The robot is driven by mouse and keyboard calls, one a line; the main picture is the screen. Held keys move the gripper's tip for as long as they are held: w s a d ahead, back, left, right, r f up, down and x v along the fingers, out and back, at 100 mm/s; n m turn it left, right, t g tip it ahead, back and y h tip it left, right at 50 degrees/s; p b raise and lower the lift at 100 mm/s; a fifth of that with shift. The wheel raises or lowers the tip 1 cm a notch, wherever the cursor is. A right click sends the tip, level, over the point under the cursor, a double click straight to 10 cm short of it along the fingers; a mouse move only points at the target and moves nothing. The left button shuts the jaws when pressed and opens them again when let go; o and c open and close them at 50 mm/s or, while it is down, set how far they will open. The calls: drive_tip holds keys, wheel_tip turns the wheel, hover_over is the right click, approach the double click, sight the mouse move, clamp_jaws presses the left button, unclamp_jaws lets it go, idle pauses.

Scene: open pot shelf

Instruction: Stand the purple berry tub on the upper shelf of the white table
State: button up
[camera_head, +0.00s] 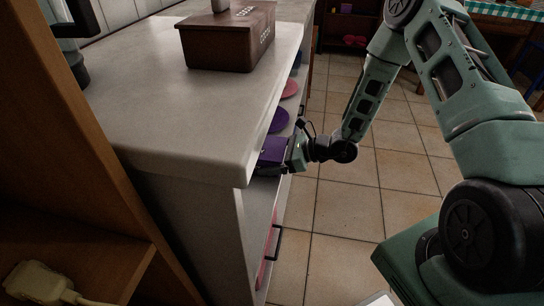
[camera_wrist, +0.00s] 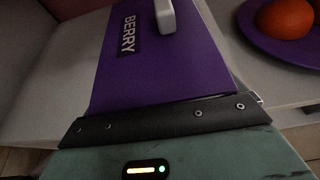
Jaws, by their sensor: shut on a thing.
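The purple berry tub (camera_wrist: 155,65) has a purple lid with a white knob and a "BERRY" label, and fills the middle of the wrist view. In the head view the tub (camera_head: 272,152) is partly hidden under the front edge of the tabletop. My gripper (camera_head: 294,152) is shut on the tub's near side, at the open front of the white table (camera_head: 215,110). Its black finger also crosses the wrist view (camera_wrist: 165,120). The tub is at the upper shelf (camera_wrist: 250,92); I cannot tell whether its base touches the shelf.
A purple plate (camera_wrist: 300,42) with orange fruit (camera_wrist: 284,17) stands right of the tub on the shelf. A pink plate (camera_head: 289,88) is farther along. A brown box (camera_head: 228,40) stands on the tabletop. A wooden cabinet (camera_head: 75,150) is at left; tiled floor (camera_head: 345,210) is clear.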

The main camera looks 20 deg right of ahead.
drive_tip(key=shift+f+b, duration=0.3)
drive_tip(key=shift+f, duration=0.15)
drive_tip(key=o, duration=1)
drive_tip(key=shift+c, duration=0.2)
drive_tip(key=p+v, duration=0.4)
drive_tip(key=v, duration=1.3)
drive_tip(key=shift+s+d, duration=0.2)
